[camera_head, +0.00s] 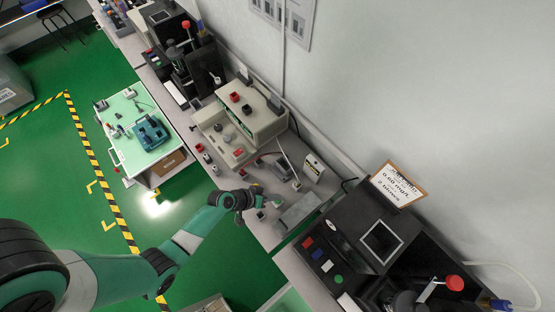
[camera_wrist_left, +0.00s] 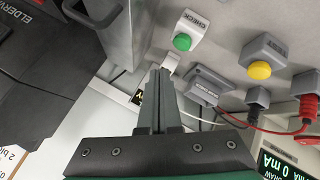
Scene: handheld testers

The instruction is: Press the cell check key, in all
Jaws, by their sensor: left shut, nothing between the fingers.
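In the left wrist view a pale box marked CHECK (camera_wrist_left: 192,25) carries a round green key (camera_wrist_left: 182,42). I cannot tell the gap in depth. In the head view the left gripper (camera_head: 265,202) is over the bench's front edge. My right gripper is not in view.
Red leads (camera_wrist_left: 240,122) and a white cable lie near the fingers. A beige instrument (camera_head: 240,120) stands farther up the bench, and a black machine with coloured keys (camera_head: 345,250) at lower right.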

